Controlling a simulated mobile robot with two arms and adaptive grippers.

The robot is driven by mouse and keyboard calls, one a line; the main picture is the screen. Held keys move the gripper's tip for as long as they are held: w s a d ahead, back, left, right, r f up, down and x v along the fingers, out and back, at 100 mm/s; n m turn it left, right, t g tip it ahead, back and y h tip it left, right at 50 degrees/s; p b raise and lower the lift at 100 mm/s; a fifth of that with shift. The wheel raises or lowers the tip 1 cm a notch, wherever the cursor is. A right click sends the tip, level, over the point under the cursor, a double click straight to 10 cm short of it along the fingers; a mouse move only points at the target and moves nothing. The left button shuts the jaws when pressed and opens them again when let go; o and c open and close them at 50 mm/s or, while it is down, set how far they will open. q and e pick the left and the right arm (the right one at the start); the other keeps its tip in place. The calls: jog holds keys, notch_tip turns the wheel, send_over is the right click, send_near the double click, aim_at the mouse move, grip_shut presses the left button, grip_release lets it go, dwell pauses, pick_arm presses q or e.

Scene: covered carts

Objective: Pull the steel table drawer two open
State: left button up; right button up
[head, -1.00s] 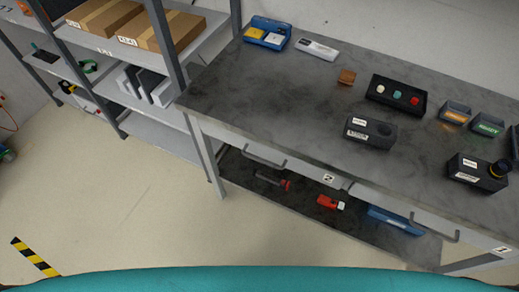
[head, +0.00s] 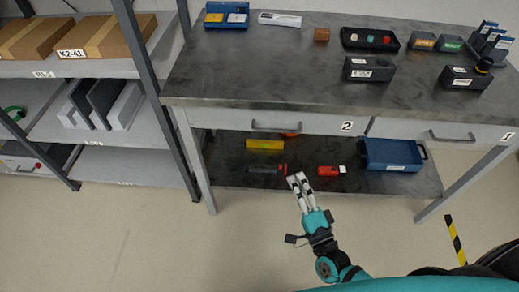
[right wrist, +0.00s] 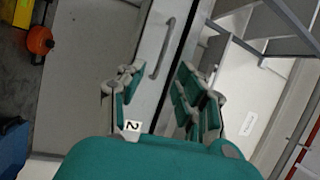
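Drawer two (head: 310,123) is the left drawer under the grey steel table (head: 290,70), with a label "2" at its right end. Its front looks shut. Its bar handle (head: 275,127) shows with nothing on it. My right gripper (head: 297,181) is below and in front of the drawer, apart from the handle. In the right wrist view the fingers of this gripper (right wrist: 160,88) are apart and empty, with the handle (right wrist: 162,48) ahead, roughly between them. My left gripper is not in view.
Drawer one (head: 437,133) is to the right. The lower shelf (head: 225,180) holds a yellow item (head: 265,144), a red item (head: 330,171) and a blue crate (head: 392,155). A shelving rack (head: 160,125) stands at the left. The floor in front is clear.

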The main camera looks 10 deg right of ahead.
aim_at(276, 131)
jog(key=shift+m, duration=0.4)
jog(key=x, duration=1.1)
jog(key=d+r+b+x, duration=0.1)
jog(key=x, duration=0.5)
jog(key=shift+w+r, duration=0.15)
jog(key=shift+w, duration=0.05)
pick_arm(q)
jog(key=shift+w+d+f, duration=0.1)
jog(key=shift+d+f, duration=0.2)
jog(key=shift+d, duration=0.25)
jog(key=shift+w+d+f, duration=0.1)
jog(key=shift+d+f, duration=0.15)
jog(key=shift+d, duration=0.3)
pick_arm(e)
jog(key=shift+a, duration=0.1)
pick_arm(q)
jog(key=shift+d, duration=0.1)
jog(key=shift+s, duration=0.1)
pick_arm(e)
grip_shut()
